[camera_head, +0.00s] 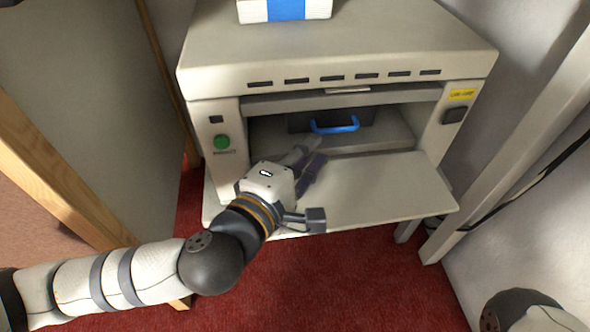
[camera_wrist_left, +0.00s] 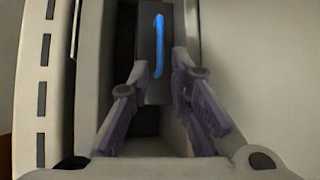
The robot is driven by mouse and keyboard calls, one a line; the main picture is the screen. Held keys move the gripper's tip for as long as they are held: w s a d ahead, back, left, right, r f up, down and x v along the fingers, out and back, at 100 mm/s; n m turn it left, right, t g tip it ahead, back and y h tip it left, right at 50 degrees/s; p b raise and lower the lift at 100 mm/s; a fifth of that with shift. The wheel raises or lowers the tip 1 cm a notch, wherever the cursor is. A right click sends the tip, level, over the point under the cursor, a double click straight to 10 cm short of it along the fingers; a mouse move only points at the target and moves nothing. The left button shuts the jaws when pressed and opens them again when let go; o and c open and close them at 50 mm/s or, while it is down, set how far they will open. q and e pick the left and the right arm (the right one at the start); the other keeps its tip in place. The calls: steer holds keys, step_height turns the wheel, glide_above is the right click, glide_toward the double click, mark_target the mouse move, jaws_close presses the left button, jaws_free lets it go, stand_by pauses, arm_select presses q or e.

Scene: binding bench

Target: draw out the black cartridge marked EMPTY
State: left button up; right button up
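The black cartridge (camera_head: 298,121) sits inside the open front bay of the grey machine (camera_head: 330,60). A blue handle (camera_head: 334,126) spans its front; any EMPTY marking cannot be read. In the left wrist view the cartridge (camera_wrist_left: 147,62) and its upright blue handle (camera_wrist_left: 158,46) show ahead, between and beyond my fingers. My left gripper (camera_head: 314,190) is over the lowered front flap (camera_head: 385,185), short of the handle. Its fingers (camera_wrist_left: 160,90) are apart with nothing between them. My right gripper is out of view.
A green button (camera_head: 222,142) is on the machine's left front, and a yellow label (camera_head: 462,94) on its right. A white and blue box (camera_head: 285,10) stands on top. A wooden post (camera_head: 60,170) is at left, a pale post (camera_head: 500,160) at right. Red carpet lies below.

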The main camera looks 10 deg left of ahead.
mark_target(330, 132)
arm_select(q)
steer(key=b+x, duration=0.2)
steer(key=x, duration=0.4)
steer(key=shift+w+d, duration=0.1)
steer(key=shift+w, duration=0.1)
steer(key=shift+c, duration=0.5)
jaws_close()
